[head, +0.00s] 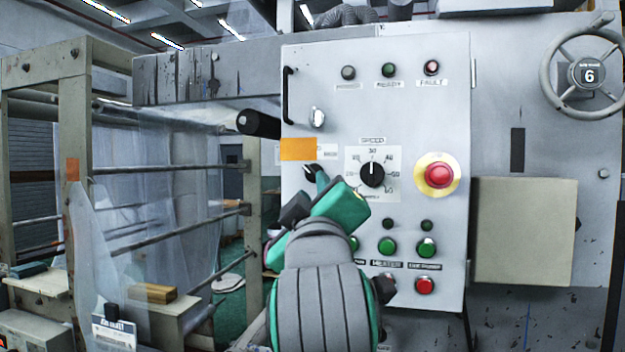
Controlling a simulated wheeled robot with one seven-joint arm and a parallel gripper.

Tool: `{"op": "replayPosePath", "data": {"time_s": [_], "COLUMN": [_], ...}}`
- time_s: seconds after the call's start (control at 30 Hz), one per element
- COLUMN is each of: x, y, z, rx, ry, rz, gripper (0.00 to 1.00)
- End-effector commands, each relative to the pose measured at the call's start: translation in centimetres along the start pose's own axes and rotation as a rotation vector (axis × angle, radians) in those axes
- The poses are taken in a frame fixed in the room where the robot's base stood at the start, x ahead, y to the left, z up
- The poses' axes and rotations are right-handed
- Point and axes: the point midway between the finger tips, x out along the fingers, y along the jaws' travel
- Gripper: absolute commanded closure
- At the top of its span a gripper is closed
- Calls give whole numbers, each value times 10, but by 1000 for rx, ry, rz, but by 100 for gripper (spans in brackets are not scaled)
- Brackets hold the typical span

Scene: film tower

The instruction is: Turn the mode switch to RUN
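The control panel (405,125) is a light grey cabinet door facing me. A small black rotary knob with a pale pointer mark (311,170) sits on its left side, under an orange note (298,149). It seems to be the mode switch; its label is partly covered by the note and too small to read, so I cannot tell its position. My gripper (319,182) is at the panel, just below and right of this knob, touching or very close to it. My own arm hides the fingers and part of the knob, so their opening does not show.
A speed dial (372,174) is close right of my gripper, with a red emergency button (439,175) beyond it. Green buttons (387,246) sit below. A black door handle (288,95) and dark roller end (259,124) are at upper left.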

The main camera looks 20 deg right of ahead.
Motion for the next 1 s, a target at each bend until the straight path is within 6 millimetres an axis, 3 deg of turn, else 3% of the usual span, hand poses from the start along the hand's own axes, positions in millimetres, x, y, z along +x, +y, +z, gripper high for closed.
{"op": "replayPosePath", "data": {"time_s": [0.2,0.4,0.8,0.9,1.0], "x": [38,59,65,65,65], "y": [-1,-1,0,0,0], "z": [1,0,0,0,0], "rx": [0,0,0,0,0], "ry": [-2,-1,0,0,0], "rz": [-2,-1,0,0,0], "gripper": [73,73,73,97,100]}}
